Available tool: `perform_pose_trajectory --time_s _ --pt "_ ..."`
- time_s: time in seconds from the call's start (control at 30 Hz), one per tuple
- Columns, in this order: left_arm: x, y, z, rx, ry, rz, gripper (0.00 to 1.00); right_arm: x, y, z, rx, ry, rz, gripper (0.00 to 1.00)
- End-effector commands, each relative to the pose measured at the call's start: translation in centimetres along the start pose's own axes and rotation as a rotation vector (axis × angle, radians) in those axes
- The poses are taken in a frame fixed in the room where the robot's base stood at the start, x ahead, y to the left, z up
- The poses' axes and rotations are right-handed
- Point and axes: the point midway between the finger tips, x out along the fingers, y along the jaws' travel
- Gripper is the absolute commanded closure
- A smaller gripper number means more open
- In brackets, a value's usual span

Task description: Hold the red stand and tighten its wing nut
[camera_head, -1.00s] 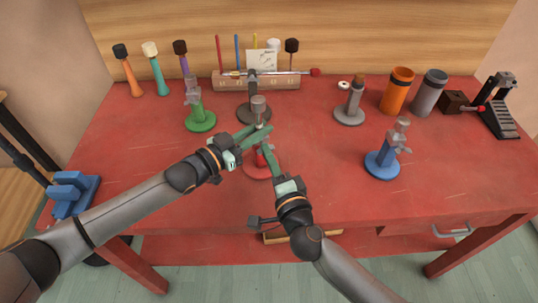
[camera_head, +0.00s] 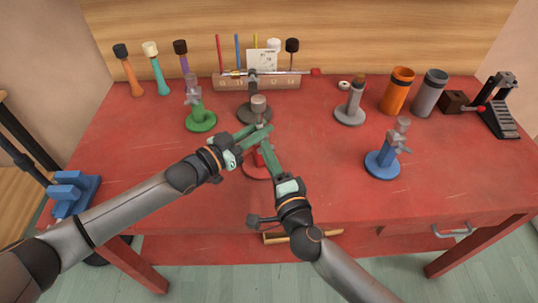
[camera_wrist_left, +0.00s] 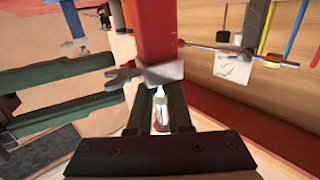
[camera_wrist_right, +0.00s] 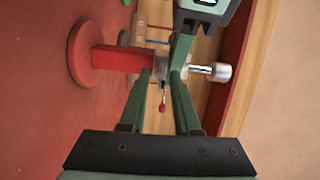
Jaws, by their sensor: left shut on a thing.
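The red stand (camera_head: 256,172) stands upright near the middle of the table, partly hidden by my fingers. Its red post (camera_wrist_left: 153,30) ends in a grey collar, with a grey wing nut (camera_wrist_left: 122,76) sticking out to the left in the left wrist view. My left gripper (camera_head: 262,129) is shut on the upper part of the stand. My right gripper (camera_wrist_right: 160,78) is open, its fingertips close to the collar and wing nut. I cannot tell whether they touch the nut. The stand's round base (camera_wrist_right: 86,52) and silver top (camera_wrist_right: 221,72) show in the right wrist view.
A green stand (camera_head: 201,121) is at the left, a blue stand (camera_head: 382,164) at the right, and a grey-based stand (camera_head: 349,115) behind. Orange (camera_head: 396,95) and grey (camera_head: 429,95) cups and a wooden rack (camera_head: 285,84) line the back. The front right tabletop is clear.

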Motion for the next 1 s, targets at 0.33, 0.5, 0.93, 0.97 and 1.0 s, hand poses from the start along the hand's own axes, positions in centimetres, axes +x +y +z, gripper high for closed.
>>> perform_pose_trajectory --time_s 0.33,0.5,0.93,0.97,1.0 --pt "0.0 0.0 -0.1 0.001 0.001 0.000 1.00 -0.1 0.0 -0.1 -0.002 0.002 0.000 0.61" --pt "0.0 0.0 -0.1 0.000 0.001 0.000 1.00 -2.1 0.1 -0.1 -0.001 0.001 0.002 0.61" --pt "0.0 0.0 -0.1 0.000 0.001 0.000 1.00 -10.4 0.1 -0.1 -0.002 0.001 0.003 0.61" --pt "0.0 0.0 -0.1 0.000 0.001 0.000 1.00 -10.7 0.1 -0.1 -0.001 0.001 0.002 0.61" --pt "0.0 0.0 -0.1 0.000 0.001 0.001 1.00 -11.1 0.1 -0.1 -0.002 0.002 0.002 0.61"
